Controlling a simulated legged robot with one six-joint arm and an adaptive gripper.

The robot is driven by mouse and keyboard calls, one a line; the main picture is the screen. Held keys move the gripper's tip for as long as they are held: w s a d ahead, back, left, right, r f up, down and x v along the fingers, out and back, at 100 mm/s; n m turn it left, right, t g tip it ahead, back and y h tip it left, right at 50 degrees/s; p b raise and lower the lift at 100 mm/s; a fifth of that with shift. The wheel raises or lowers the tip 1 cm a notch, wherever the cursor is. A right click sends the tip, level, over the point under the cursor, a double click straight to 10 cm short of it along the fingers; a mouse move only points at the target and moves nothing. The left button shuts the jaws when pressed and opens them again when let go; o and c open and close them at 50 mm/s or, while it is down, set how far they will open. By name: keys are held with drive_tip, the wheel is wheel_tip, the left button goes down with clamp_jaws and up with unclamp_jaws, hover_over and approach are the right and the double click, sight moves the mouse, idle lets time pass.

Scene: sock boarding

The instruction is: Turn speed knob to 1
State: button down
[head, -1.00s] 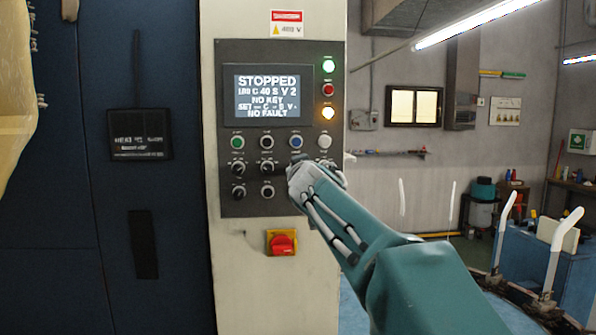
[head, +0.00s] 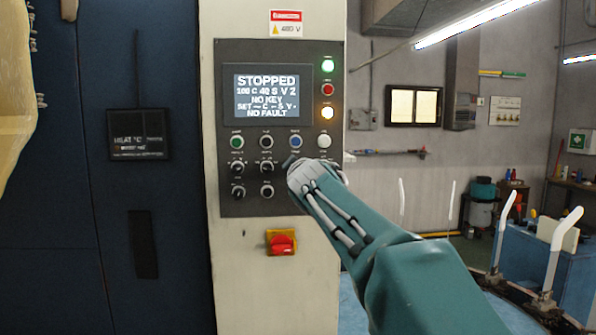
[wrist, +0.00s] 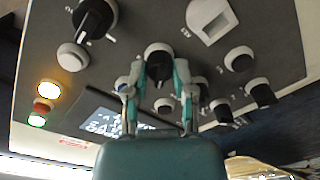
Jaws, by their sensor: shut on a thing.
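The control panel (head: 225,110) is upright on a pale column. My gripper (head: 292,170) is at its lower right, in front of the knob rows. In the wrist view my gripper (wrist: 160,70) has its two fingers on either side of a dark round knob (wrist: 160,52) with a pale rim, and is shut on it. I cannot read this knob's label or pointer, so I cannot tell whether it is the speed knob. In the head view my gripper hides it. The screen (head: 267,97) reads STOPPED, with "V 2" on its second line, NO KEY and NO FAULT.
Other dark knobs (head: 237,191) and coloured buttons (head: 237,142) sit close by on the panel. A larger dark knob (wrist: 95,18) is near my gripper in the wrist view. A red switch (head: 281,243) is below the panel. A blue cart (head: 540,260) stands at right.

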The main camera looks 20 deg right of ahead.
drive_tip(key=shift+a+f+n, duration=0.1)
drive_tip(key=shift+n, duration=1.1)
drive_tip(key=shift+c, duration=2.2)
unclamp_jaws()
drive_tip(key=shift+w, duration=0.1)
drive_tip(key=shift+a, duration=0.1)
drive_tip(key=s+a, duration=0.2)
drive_tip(key=s, duration=0.9)
drive_tip(key=shift+s, duration=0.4)
